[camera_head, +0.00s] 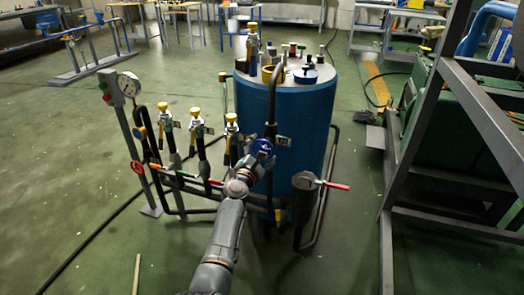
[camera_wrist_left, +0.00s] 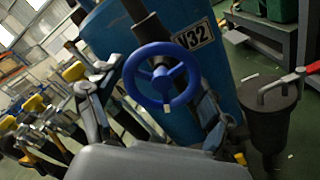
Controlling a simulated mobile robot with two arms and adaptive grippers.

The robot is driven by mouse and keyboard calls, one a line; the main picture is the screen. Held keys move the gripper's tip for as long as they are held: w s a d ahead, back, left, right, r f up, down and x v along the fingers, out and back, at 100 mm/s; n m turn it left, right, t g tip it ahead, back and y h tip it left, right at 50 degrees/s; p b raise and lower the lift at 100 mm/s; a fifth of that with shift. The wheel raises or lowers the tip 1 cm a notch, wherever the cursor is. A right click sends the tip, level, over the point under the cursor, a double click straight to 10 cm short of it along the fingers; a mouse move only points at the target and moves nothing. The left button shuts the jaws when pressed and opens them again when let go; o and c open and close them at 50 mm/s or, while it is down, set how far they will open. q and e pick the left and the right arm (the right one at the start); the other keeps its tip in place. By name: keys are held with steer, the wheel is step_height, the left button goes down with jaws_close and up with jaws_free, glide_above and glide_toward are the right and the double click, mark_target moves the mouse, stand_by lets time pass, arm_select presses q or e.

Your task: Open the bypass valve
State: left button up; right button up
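A blue handwheel valve (camera_head: 262,148) with a label reading V32 (camera_wrist_left: 195,37) is mounted on dark pipework in front of a blue tank (camera_head: 300,125). My left gripper (camera_head: 256,162) is right at this wheel, reaching up from below in the head view. In the left wrist view the round blue wheel (camera_wrist_left: 162,77) shows between the two spread fingers, one on each side. The fingers are open, with no clear grip on the rim. I cannot tell whether a finger touches it. My right gripper is not in view.
Several yellow-topped valves (camera_head: 197,114) stand left of the wheel, with a pressure gauge (camera_head: 129,84) and a red handwheel (camera_head: 137,167). A grey cylinder (camera_head: 304,190) with a red-handled lever (camera_head: 335,185) is close on the right. A metal frame (camera_head: 387,190) stands farther right.

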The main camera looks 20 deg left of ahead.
arm_select(q)
steer(key=shift+o, duration=0.8)
steer(key=shift+f, duration=0.1)
